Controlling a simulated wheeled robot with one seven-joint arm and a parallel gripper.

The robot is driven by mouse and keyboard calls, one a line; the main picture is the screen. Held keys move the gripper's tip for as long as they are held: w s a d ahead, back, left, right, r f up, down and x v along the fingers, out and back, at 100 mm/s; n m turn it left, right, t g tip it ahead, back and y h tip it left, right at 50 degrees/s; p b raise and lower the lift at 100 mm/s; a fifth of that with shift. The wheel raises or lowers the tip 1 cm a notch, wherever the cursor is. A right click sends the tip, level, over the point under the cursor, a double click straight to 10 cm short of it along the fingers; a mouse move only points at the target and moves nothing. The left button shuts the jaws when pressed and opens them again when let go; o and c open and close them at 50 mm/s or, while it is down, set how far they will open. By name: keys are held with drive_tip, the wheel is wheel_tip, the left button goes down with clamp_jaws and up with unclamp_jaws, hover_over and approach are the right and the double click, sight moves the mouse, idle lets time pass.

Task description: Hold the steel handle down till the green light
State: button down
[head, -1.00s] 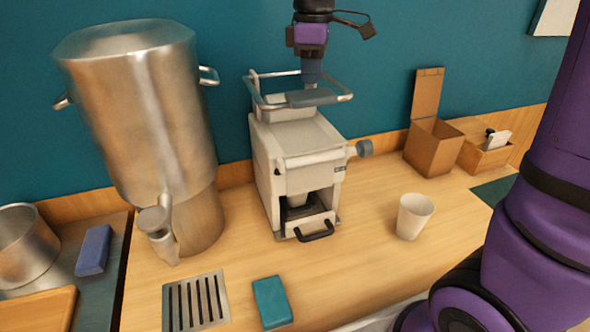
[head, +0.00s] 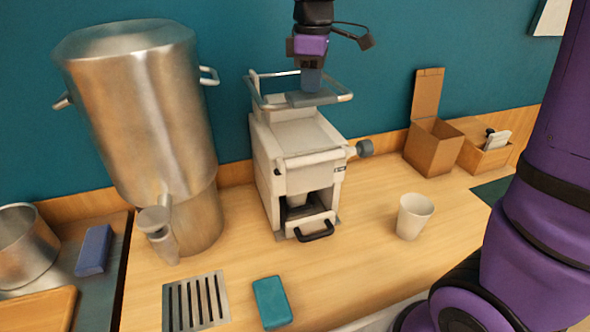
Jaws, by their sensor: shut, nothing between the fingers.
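The white machine (head: 298,165) stands on the wooden counter near the middle of the head view. Its steel handle (head: 338,98) is a U-shaped bar raised above the machine's top, with a grey pad at its front. My gripper (head: 310,90) points down from above, shut and empty, with its tip at the grey pad. Whether it touches or presses the pad cannot be told. No lit green light can be made out on the machine's front.
A large steel urn (head: 140,120) stands close on the left. An open cardboard box (head: 430,146) and a wooden box (head: 485,155) are at right.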

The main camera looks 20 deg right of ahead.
drive_tip(key=shift+f, duration=3.5)
wheel_tip(320, 180, up, 12)
drive_tip(key=shift+f, duration=0.1)
drive_tip(key=s+d+m+t, duration=0.1)
drive_tip(key=s+m, duration=0.3)
drive_tip(key=s, duration=0.4)
drive_tip(key=s+d+f+m+t, duration=0.1)
drive_tip(key=s+d+m+t, duration=0.1)
drive_tip(key=s, duration=0.6)
drive_tip(key=s+d+m+t, duration=0.2)
drive_tip(key=s+d+m, duration=0.2)
drive_tip(key=s+m, duration=0.2)
drive_tip(key=shift+s+f, duration=0.2)
drive_tip(key=shift+s, duration=0.8)
